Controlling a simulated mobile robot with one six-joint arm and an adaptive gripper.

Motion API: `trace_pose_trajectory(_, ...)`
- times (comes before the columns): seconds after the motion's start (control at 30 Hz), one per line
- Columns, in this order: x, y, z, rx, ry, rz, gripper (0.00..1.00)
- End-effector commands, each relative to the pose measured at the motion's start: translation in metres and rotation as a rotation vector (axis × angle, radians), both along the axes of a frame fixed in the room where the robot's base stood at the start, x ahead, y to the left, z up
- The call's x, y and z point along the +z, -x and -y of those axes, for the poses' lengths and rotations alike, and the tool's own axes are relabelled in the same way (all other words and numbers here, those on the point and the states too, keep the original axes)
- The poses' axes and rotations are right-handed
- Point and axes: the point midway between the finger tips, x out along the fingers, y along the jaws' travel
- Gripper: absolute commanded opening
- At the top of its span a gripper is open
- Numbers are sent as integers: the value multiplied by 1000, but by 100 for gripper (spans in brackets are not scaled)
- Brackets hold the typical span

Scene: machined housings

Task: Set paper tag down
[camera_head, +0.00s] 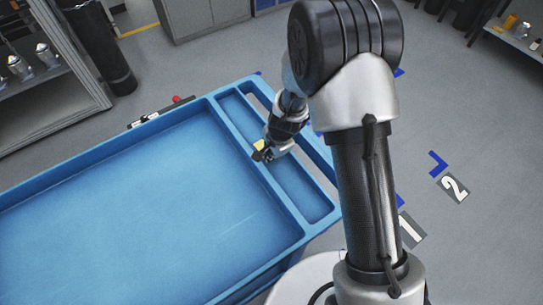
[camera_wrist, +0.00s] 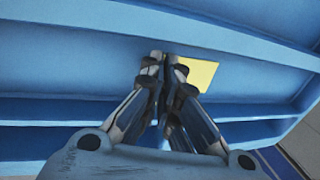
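The paper tag is a small flat yellow piece (camera_wrist: 198,72). It also shows in the head view as a small yellow patch (camera_head: 259,145) at the tip of my gripper (camera_head: 265,153). In the wrist view my gripper's fingertips (camera_wrist: 165,66) are close together, and the tag sticks out to their right, partly hidden behind the right finger. The fingers look shut on its edge. The gripper points down over the narrow compartments of the blue cart (camera_head: 225,120). I cannot tell whether the tag touches the cart.
The cart's large shallow tray (camera_head: 120,220) is empty, left of the gripper. Raised blue walls divide off the narrow compartments. A black item with a red button (camera_head: 177,99) is at the cart's far edge. Shelves with metal parts (camera_head: 40,62) stand at the left. Floor markers (camera_head: 453,187) lie at the right.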

Motion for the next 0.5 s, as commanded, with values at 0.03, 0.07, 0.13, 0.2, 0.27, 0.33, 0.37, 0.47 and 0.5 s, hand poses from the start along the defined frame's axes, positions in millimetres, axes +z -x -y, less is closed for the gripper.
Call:
trace_pose_trajectory(0.03, 2, -1, 0, 0, 0, 2, 0)
trace_pose_trajectory(0.07, 2, -1, 0, 0, 0, 2, 0)
trace_pose_trajectory(0.13, 3, -1, 0, 0, 0, 2, 0)
trace_pose_trajectory(0.2, 1, -1, 0, 0, 0, 2, 0)
trace_pose_trajectory(0.27, -1, 0, 0, 0, -1, 1, 0)
trace_pose_trajectory(0.33, -2, 0, 0, 0, -1, 1, 4)
trace_pose_trajectory(0.37, -1, 0, 0, 0, -1, 1, 6)
trace_pose_trajectory(0.47, -1, 0, 0, -1, -1, 1, 13)
trace_pose_trajectory(0.5, -1, 0, 0, -1, -1, 1, 15)
